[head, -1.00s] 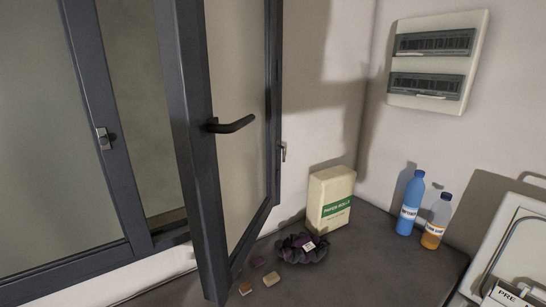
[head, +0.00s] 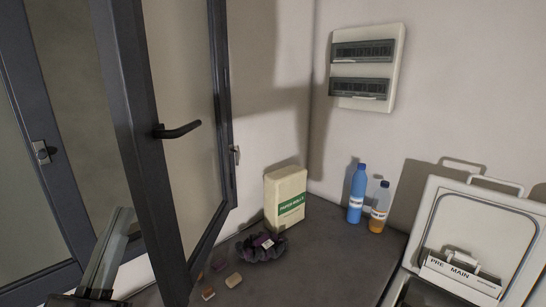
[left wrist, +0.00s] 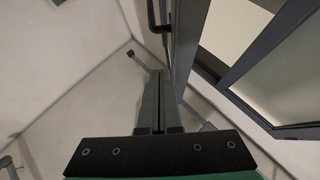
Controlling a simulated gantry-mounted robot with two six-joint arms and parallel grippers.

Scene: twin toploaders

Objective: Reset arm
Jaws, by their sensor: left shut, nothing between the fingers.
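My left gripper (head: 123,214) shows at the lower left of the head view, its fingers pointing up beside the dark frame of the open window sash (head: 137,130). In the left wrist view the two fingers (left wrist: 160,74) lie side by side, shut with nothing between them. The sash and its black handle (left wrist: 160,18) are near them at the top of that view. I cannot tell the exact gap between fingers and frame. My right gripper is in neither view.
A white machine with an open lid (head: 432,205) stands right. A fuse box (head: 365,68) hangs on the wall.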

